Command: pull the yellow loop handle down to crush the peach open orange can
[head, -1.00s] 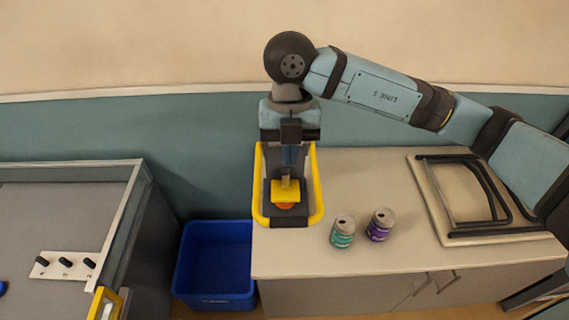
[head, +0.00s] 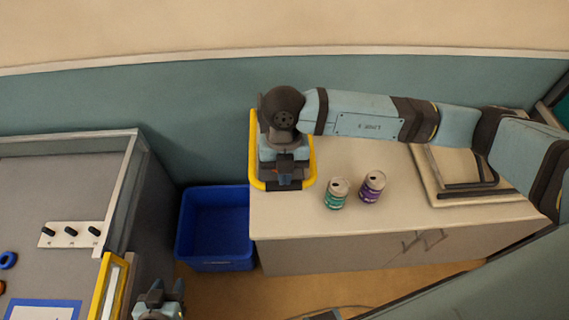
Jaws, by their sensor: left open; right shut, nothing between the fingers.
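The yellow loop handle (head: 312,165) shows as two side bars and a lower edge at the left end of the counter. My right arm reaches in from the right and covers its middle. My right gripper (head: 284,181) points down inside the loop's outline, near its lower front edge, and is shut with nothing held. I cannot tell whether it touches the handle. The orange can and the crusher's inner parts are hidden behind this gripper and wrist. My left gripper (head: 160,298) is at the bottom edge, open and empty, well away from the crusher.
A teal can (head: 336,194) and a purple can (head: 372,187) stand on the counter (head: 300,224) right of the crusher. A blue bin (head: 215,250) is on the floor to the left. A framed board (head: 455,195) lies at the counter's right.

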